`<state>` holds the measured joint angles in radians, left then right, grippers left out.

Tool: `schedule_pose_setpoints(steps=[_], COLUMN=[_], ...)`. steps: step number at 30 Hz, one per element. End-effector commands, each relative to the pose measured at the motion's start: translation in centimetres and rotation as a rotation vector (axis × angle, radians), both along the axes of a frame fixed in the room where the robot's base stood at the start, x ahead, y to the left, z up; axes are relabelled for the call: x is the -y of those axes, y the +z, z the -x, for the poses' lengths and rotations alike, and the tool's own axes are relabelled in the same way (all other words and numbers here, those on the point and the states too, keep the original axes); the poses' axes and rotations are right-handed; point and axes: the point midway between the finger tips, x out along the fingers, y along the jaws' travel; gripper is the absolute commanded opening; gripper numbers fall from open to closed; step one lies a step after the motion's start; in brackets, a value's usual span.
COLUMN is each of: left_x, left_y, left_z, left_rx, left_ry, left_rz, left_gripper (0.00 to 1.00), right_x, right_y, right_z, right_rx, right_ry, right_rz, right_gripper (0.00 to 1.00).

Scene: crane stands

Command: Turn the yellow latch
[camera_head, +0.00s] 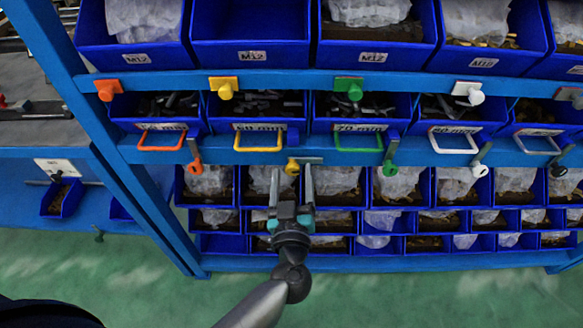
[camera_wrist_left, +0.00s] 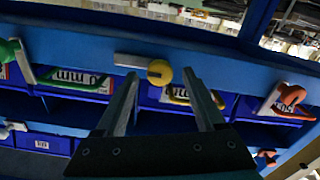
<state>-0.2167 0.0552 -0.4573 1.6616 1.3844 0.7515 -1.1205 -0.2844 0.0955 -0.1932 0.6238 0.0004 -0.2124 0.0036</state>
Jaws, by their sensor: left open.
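The yellow latch (camera_head: 292,167) is on the lower blue beam in the head view, a round yellow knob with a grey bar lying level to its right. In the left wrist view the yellow latch (camera_wrist_left: 159,72) shows just beyond the fingertips, its bar pointing left. My left gripper (camera_head: 291,171) is open and empty, its fingers pointing up at the beam, one on each side of the knob. The left gripper (camera_wrist_left: 160,76) also shows in the wrist view; I cannot tell whether the fingers touch the latch. My right gripper is not in view.
Orange (camera_head: 195,166), green (camera_head: 389,167) and white (camera_head: 479,169) latches on the same beam have steep bars. A yellow handle (camera_head: 258,148) is above the gripper. Coloured knobs line the upper beam (camera_head: 300,82). Blue bins fill the rows above and below.

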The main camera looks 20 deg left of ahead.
Motion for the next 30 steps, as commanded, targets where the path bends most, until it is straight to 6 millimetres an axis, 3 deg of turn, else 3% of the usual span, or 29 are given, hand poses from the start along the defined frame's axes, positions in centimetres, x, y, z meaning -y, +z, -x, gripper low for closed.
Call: schedule_pose_setpoints(steps=[10, 27, 30], left_x=[0.0, 0.0, 0.0], left_y=[0.0, 0.0, 0.0], left_z=[0.0, 0.0, 0.0], left_rx=[0.000, 0.000, 0.000], left_ry=[0.000, 0.000, 0.000], left_rz=[0.000, 0.000, 0.000], left_gripper=[0.70, 0.06, 0.00], right_x=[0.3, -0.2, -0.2], right_y=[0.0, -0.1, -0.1], right_z=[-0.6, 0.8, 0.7], right_rx=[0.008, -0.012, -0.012], right_ry=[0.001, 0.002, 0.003], right_rz=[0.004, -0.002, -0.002], right_gripper=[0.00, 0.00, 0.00])
